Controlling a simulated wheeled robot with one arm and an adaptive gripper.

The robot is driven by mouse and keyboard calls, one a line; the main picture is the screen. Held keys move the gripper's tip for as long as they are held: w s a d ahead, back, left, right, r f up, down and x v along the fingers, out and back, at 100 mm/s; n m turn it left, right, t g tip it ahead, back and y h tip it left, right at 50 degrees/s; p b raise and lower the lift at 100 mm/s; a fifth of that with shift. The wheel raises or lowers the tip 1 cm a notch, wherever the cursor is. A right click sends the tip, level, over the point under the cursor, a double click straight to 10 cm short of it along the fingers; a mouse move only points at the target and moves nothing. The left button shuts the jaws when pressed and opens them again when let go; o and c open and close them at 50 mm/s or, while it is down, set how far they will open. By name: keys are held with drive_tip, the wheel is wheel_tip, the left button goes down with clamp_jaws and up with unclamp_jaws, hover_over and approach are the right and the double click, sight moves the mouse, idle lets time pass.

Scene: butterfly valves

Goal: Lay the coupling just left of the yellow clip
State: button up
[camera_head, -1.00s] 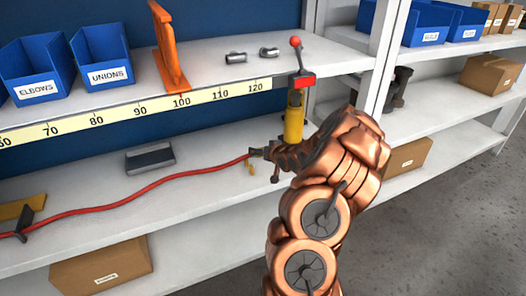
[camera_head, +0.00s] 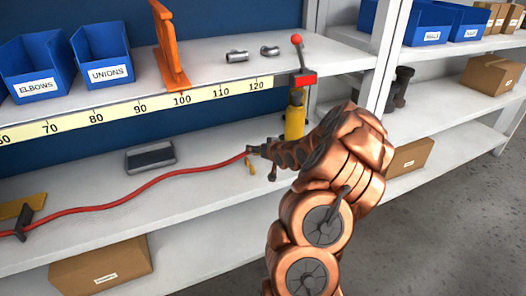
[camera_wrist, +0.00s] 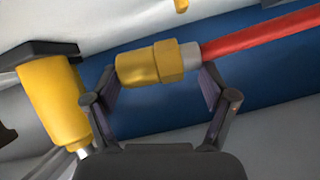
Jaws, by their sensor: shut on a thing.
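The coupling (camera_wrist: 150,63) is a brass-yellow fitting with a grey collar on the end of a red hose (camera_head: 150,187). My gripper (camera_wrist: 156,84) is shut on it, with one finger at each end of the fitting in the wrist view. In the head view my gripper (camera_head: 254,151) is over the lower shelf, and the coupling is mostly hidden. A small yellow piece (camera_head: 251,168), perhaps the yellow clip, shows just below the gripper. A yellow piece also shows at the top edge of the wrist view (camera_wrist: 181,5); I cannot tell if it is the same.
A yellow post (camera_head: 295,122) with a red block and red-ball lever stands right of my gripper. A grey-black block (camera_head: 150,158) lies on the lower shelf. A yellow plate with a dark bracket (camera_head: 22,210) is at far left. The upper shelf edge carries a ruler (camera_head: 140,105).

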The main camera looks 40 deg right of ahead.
drive_tip(key=shift+w+a+b, duration=0.35)
drive_tip(key=shift+a+b, duration=0.6)
drive_tip(key=shift+b, duration=0.55)
drive_tip(key=shift+w+a+b, duration=0.3)
drive_tip(key=shift+a+b, duration=0.7)
drive_tip(key=shift+b, duration=0.5)
drive_tip(key=shift+w+a+b, duration=0.35)
drive_tip(key=shift+a+b, duration=0.6)
drive_tip(key=shift+b, duration=0.55)
drive_tip(key=a+b, duration=0.1)
drive_tip(key=w+a+b, duration=0.1)
drive_tip(key=shift+a+f+b, duration=0.1)
drive_tip(key=shift+a+b, duration=0.2)
drive_tip(key=shift+w+a+b, duration=0.25)
drive_tip(key=shift+a+b, duration=0.2)
drive_tip(key=shift+a, duration=0.35)
drive_tip(key=shift+w+a+b, duration=0.25)
drive_tip(key=shift+a+b, duration=0.2)
drive_tip(key=shift+a, duration=0.3)
drive_tip(key=shift+w+a+b, duration=0.25)
drive_tip(key=shift+a+b, duration=0.2)
drive_tip(key=shift+a, duration=0.35)
drive_tip(key=shift+f+b, duration=1.25)
drive_tip(key=shift+f, duration=1.5)
drive_tip(key=o, duration=1)
